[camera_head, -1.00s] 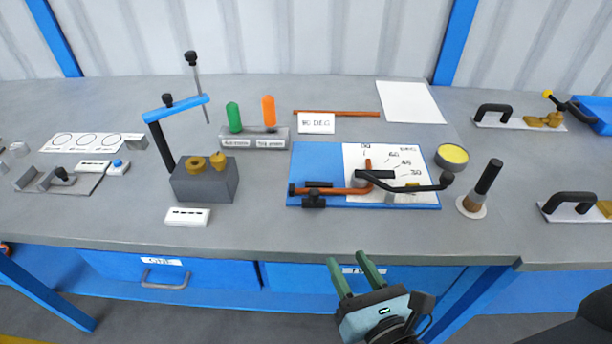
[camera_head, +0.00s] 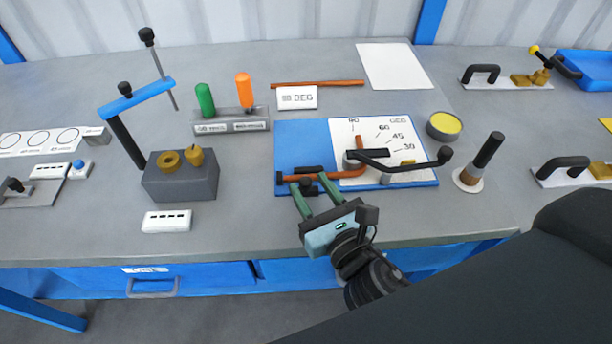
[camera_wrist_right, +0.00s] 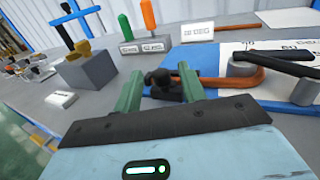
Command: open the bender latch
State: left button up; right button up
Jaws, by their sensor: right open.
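The bender lies on a blue board (camera_head: 288,146) with a white angle chart (camera_head: 345,130). A copper pipe (camera_head: 345,174) is bent on it, below a black lever handle (camera_head: 405,160). The small black latch (camera_head: 306,185) sits at the pipe's left end and also shows in the right wrist view (camera_wrist_right: 162,84). My right gripper (camera_head: 314,190) has its green fingers (camera_wrist_right: 158,88) apart, one to each side of the latch in the pictures. I cannot tell whether they touch it. My left gripper is not in view.
A grey block (camera_head: 180,182) with brass rings and a blue-armed clamp (camera_head: 135,97) stands left. A white label block (camera_head: 166,221) is near the front edge. A yellow-topped tin (camera_head: 444,125) and a black-handled tool (camera_head: 488,152) stand right of the board.

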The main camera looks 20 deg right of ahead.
jog(key=shift+w+a, duration=0.15)
jog(key=shift+w, duration=1.3)
grip_shut()
